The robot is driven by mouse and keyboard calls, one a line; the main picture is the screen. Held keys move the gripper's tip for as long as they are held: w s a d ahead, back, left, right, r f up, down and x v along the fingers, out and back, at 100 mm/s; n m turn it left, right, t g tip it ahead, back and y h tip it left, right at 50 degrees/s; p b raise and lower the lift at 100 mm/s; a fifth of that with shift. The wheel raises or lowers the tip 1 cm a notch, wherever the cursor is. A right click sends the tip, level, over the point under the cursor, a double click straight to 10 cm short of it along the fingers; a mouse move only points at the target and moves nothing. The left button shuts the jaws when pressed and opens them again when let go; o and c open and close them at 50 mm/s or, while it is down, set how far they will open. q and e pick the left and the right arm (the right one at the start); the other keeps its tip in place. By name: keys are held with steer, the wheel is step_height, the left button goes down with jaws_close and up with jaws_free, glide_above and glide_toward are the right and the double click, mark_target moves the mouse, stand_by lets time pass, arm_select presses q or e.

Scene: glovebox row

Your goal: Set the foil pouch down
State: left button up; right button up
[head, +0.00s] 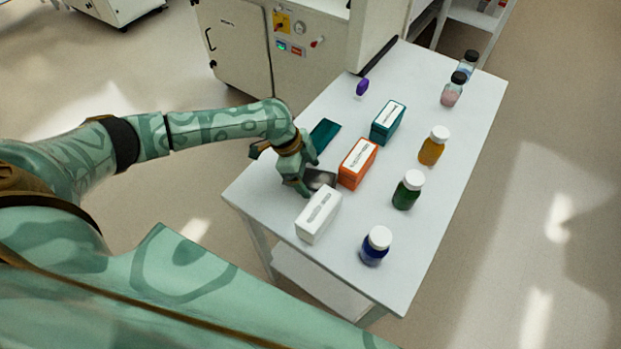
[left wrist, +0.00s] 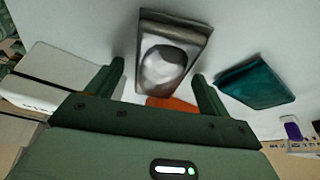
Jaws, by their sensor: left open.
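The foil pouch (head: 321,180) is dark grey with a shiny silver patch. It is on the white table (head: 345,225) between the orange box and the white box, partly hidden by my left gripper in the head view. In the left wrist view the pouch (left wrist: 168,62) shows between and beyond the two fingers, with gaps at its sides. My left gripper (head: 303,183) is open, low over the table's left side; its spread fingers (left wrist: 160,75) do not grip the pouch. My right gripper is not in view.
A white box (head: 318,214), orange box (head: 357,164), teal box (head: 387,122) and flat teal pouch (head: 325,133) are nearby. Several bottles, including a blue one (head: 375,246) and a green one (head: 408,190), line the right side. A purple item (head: 362,87) lies farther back.

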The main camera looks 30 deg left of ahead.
arm_select(q)
steer(key=c, duration=1.2)
